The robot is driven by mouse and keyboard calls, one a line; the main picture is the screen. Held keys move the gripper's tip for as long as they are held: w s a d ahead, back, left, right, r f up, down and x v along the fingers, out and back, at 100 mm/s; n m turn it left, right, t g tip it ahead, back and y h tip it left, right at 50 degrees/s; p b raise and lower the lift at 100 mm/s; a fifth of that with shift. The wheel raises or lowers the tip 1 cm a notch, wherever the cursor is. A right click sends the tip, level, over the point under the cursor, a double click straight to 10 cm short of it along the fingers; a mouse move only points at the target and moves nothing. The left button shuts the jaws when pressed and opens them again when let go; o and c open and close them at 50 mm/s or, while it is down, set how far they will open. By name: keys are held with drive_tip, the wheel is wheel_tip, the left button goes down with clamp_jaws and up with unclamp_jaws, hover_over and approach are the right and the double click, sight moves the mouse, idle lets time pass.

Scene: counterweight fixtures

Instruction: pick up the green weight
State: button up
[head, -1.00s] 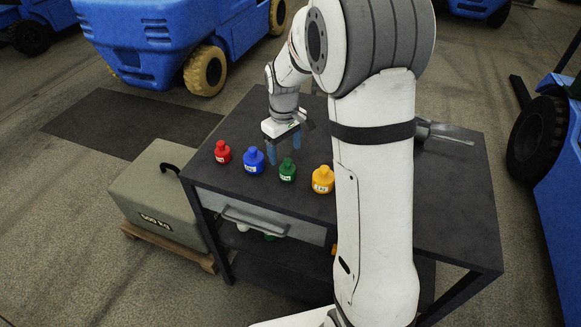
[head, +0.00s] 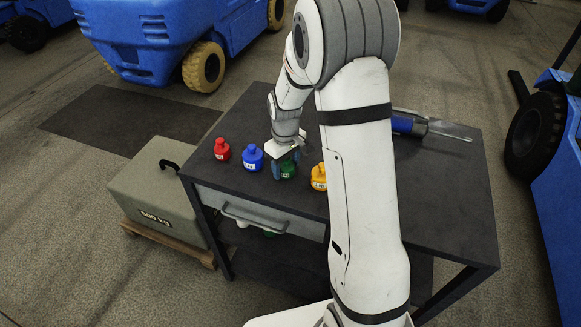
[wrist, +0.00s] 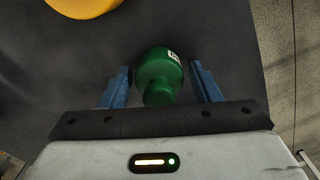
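The green weight (head: 288,172) stands on the dark table top between the blue and yellow weights. In the wrist view the green weight (wrist: 158,75) sits between the two blue fingers of my gripper (wrist: 160,84). A gap shows on each side of it, so the fingers are open around it and do not visibly touch it. In the head view my gripper (head: 286,166) is down at the green weight and partly hides it.
A red weight (head: 222,149) and a blue weight (head: 252,157) stand to the left, a yellow weight (head: 319,177) to the right. A blue and grey tool (head: 410,124) lies at the back right. A 500 kg block (head: 155,190) stands beside the table (head: 450,190).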

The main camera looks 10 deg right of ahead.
drive_tip(key=c, duration=1.1)
